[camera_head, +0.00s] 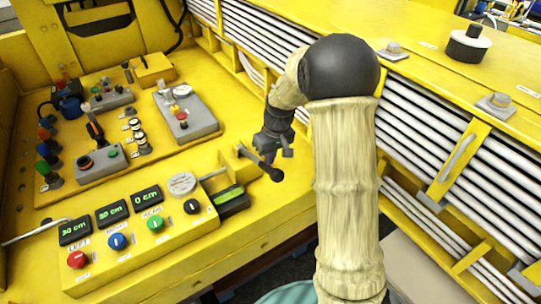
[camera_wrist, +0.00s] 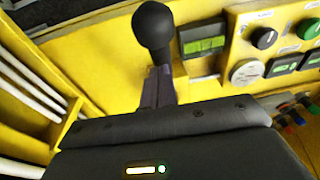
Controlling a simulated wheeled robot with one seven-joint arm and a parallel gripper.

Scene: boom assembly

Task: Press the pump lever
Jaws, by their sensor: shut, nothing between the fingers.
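The pump lever (camera_head: 275,173) is a dark rod with a black rounded knob, sticking out from the yellow panel beside the green display. In the wrist view its black knob (camera_wrist: 153,24) shows just past my fingertips, and the fingers cover part of its rod. My gripper (camera_head: 270,156) is shut and empty, close above the lever in the head view. The fingers (camera_wrist: 159,72) show together in the wrist view. I cannot tell whether they touch the lever.
A control box (camera_head: 155,238) with coloured knobs and several displays stands left of the lever. A green display (camera_head: 229,197) sits just below the lever. Grey control boxes (camera_head: 186,116) lie farther back. Yellow framing with white pipes (camera_head: 420,110) runs along the right.

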